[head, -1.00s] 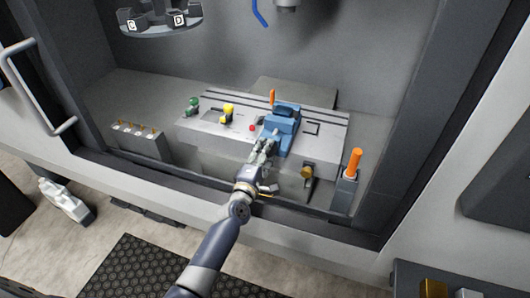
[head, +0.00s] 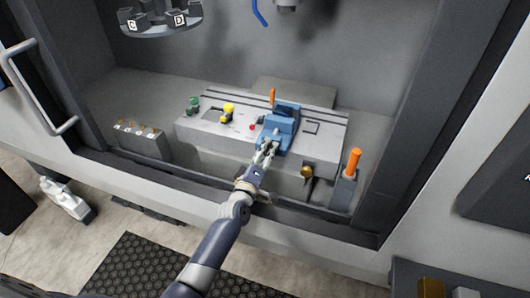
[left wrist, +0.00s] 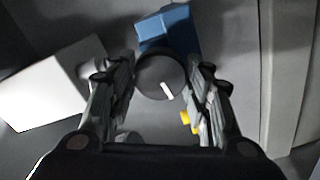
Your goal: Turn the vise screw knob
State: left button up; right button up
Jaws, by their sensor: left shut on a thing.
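The blue vise (head: 281,126) sits on the grey machine table, and its body also shows in the left wrist view (left wrist: 168,30). Its dark round screw knob (left wrist: 160,77) has a white mark and faces the left wrist camera. My left gripper (head: 268,147) is at the near side of the vise. In the left wrist view its two fingers (left wrist: 163,85) stand on either side of the knob, and it is shut on the knob. In the head view the fingers hide the knob. My right gripper is not in view.
An orange upright handle (head: 354,162) stands right of the vise. A yellow knob (head: 228,110), a red button (head: 252,127) and a green part (head: 193,104) lie to its left. The enclosure's front sill runs beneath my left arm.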

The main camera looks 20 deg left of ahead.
pick_arm(q)
jog(key=o, duration=1.1)
jog(key=shift+c, duration=0.2)
jog(key=s, duration=1.2)
jog(key=shift+a, duration=0.2)
